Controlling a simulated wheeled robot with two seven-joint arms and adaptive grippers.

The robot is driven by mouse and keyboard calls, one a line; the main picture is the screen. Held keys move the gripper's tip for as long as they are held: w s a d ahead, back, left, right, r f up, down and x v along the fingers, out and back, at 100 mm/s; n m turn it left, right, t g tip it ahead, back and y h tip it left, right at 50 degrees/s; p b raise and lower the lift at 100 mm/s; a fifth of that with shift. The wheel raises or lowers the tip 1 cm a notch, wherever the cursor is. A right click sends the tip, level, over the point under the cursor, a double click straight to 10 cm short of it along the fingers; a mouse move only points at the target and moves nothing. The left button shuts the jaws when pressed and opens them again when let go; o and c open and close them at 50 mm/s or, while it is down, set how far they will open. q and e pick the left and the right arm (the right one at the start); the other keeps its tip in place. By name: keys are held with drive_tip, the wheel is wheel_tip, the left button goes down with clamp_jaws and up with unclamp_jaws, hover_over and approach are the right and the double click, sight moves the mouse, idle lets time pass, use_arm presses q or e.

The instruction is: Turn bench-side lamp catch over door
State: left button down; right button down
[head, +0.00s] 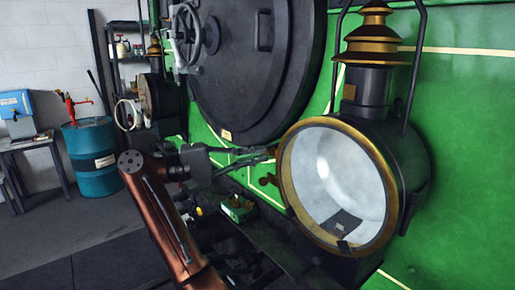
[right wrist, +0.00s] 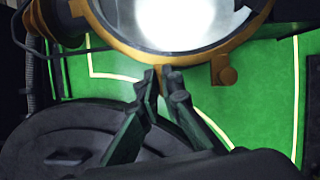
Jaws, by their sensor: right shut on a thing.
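The lamp (head: 395,150) has a round glass door (head: 335,180) in a brass rim. The door sits against the lamp body. My right gripper (head: 268,154) reaches the rim's left edge from the left. In the right wrist view its fingertips (right wrist: 165,78) are shut at the rim (right wrist: 130,48), around a small brass piece that looks like the lamp catch. The fingers mostly hide it, so I cannot tell its angle. My left gripper is out of view.
The round black boiler door (head: 250,80) with a handwheel (head: 186,35) is behind my right gripper. The green front (head: 470,120) borders the lamp. A blue drum (head: 92,158) and a bench (head: 30,145) stand at the left. Floor in front of them is clear.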

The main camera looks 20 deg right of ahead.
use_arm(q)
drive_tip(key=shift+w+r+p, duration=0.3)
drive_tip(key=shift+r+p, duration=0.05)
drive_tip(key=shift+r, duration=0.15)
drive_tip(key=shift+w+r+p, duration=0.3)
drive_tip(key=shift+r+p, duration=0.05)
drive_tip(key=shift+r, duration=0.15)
use_arm(e)
drive_tip(key=shift+r+m+y, duration=0.25)
drive_tip(key=shift+m+y, duration=0.05)
drive_tip(key=shift+m, duration=0.6)
drive_tip(key=c, duration=2.1)
unclamp_jaws()
drive_tip(key=shift+f, duration=0.15)
